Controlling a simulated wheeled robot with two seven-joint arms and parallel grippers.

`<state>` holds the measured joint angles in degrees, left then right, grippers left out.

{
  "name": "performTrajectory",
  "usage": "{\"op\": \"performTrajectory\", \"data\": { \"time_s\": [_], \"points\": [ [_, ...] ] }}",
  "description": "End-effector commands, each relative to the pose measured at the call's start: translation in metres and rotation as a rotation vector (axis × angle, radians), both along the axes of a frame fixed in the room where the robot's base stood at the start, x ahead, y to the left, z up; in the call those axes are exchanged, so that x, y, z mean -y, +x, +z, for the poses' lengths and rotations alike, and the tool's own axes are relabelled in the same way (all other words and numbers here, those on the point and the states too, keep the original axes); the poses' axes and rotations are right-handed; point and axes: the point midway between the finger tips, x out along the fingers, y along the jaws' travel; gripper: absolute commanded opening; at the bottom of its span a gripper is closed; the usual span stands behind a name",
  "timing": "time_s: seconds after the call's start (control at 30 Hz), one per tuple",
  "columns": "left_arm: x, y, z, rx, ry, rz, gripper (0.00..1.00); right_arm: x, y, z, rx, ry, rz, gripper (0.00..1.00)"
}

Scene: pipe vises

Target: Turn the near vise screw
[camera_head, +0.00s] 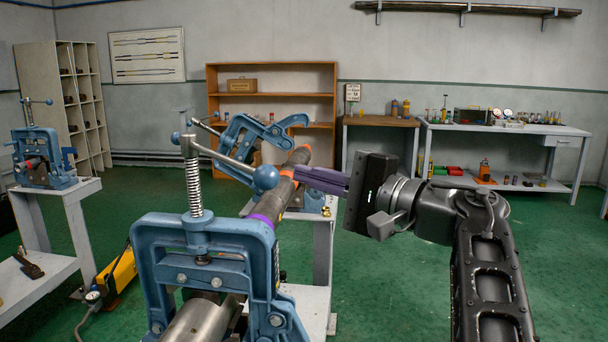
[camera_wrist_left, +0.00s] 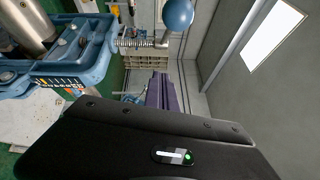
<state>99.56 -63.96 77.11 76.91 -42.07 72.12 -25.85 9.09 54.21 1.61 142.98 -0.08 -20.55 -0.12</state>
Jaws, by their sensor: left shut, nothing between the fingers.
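The near vise (camera_head: 260,250) is a blue frame clamping a pipe (camera_head: 288,192) at the lower left of the head view. Its upright threaded screw (camera_head: 194,188) carries a slanted steel crossbar (camera_head: 222,157) with blue ball ends. My left gripper (camera_head: 297,172) has purple fingers, shut and empty, pointing left just right of the crossbar's nearer ball (camera_head: 265,178). A gap shows between fingertips and ball; the depth gap is unclear. In the left wrist view the fingers (camera_wrist_left: 162,92) show below the screw (camera_wrist_left: 135,43) and a blue ball (camera_wrist_left: 177,14). My right gripper is out of view.
A second blue vise (camera_head: 240,140) stands tilted behind, along the same pipe. Another vise (camera_head: 42,160) stands on a bench at the left. A wooden shelf (camera_head: 270,67) and a workbench (camera_head: 500,127) line the back wall. Open green floor lies to the right.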

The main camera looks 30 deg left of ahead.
Motion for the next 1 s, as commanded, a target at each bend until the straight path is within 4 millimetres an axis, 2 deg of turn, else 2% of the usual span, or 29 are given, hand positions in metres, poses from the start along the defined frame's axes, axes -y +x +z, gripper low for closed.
{"op": "performTrajectory", "data": {
  "time_s": [0.43,0.53,0.7,1.0],
  "points": [
    [-0.083,0.01,0.004,0.001,-0.002,0.001,0.0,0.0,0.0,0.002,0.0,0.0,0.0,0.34],
    [-0.087,-0.006,0.007,0.002,-0.002,-0.002,0.0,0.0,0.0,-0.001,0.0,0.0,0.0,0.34],
    [-0.093,-0.021,0.011,0.001,0.001,-0.001,0.0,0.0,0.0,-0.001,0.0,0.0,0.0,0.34],
    [-0.094,-0.024,0.012,0.001,0.002,-0.001,0.0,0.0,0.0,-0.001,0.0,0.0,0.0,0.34]
  ]
}}
